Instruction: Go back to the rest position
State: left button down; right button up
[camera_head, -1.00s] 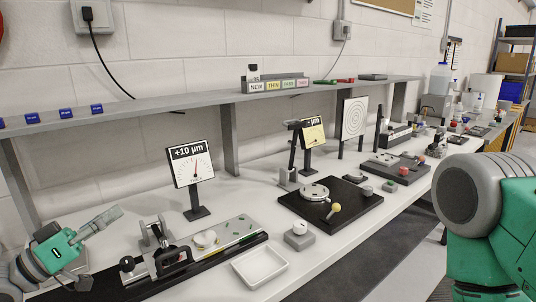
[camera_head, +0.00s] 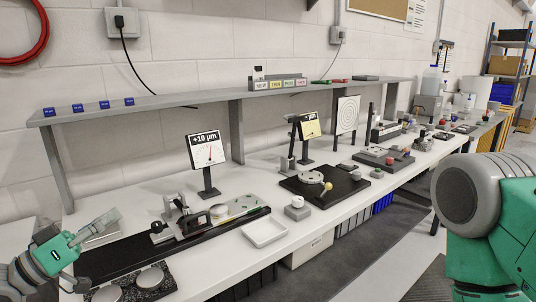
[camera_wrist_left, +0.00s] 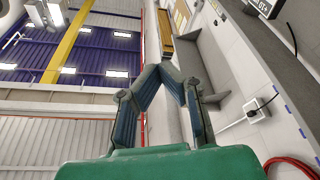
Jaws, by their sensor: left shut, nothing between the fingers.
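My left gripper (camera_head: 108,222) is at the lower left of the head view, in front of the left end of the workbench. It is shut and empty. In the left wrist view its two fingers (camera_wrist_left: 160,72) meet at the tips, with nothing between them, against the wall and ceiling. My right arm (camera_head: 490,215) shows as a green and grey link at the right edge of the head view. My right gripper is not visible.
The floor (camera_head: 385,262) in front is clear.

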pick_arm(q)
notch_tip(320, 180, down, 9)
jog(key=w+n+g+y, duration=0.1)
jog(key=n+y, duration=0.1)
jog(key=y, duration=0.1)
jog(key=s+d+f+n+g+y, duration=0.1)
jog(key=s+d+f+g+y, duration=0.15)
jog(key=s+f, duration=0.4)
jog(key=s+d+f+n+g+y, duration=0.1)
jog(key=s+d+f+g+y, duration=0.2)
jog(key=f, duration=0.7)
jog(key=s+a+f+g+y, duration=0.2)
jog(key=s+f+g, duration=0.15)
jog(key=s, duration=0.45)
jog(key=s+a+f+g+y, duration=0.2)
jog(key=s+f, duration=0.2)
jog(key=s, duration=0.4)
jog(key=s+a+f+g+y, duration=0.2)
jog(key=s+a+f+g, duration=0.15)
jog(key=s, duration=0.55)
jog(key=w+d+f+m+b, duration=0.1)
jog(key=w+d+f+b, duration=0.2)
jog(key=f+b, duration=0.7)
jog(key=shift+w+t, duration=0.2)
jog(key=shift+t, duration=0.25)
pick_arm(e)
notch_tip(320, 180, down, 10)
jog(key=shift+w+a, duration=0.25)
jog(key=shift+w, duration=0.05)
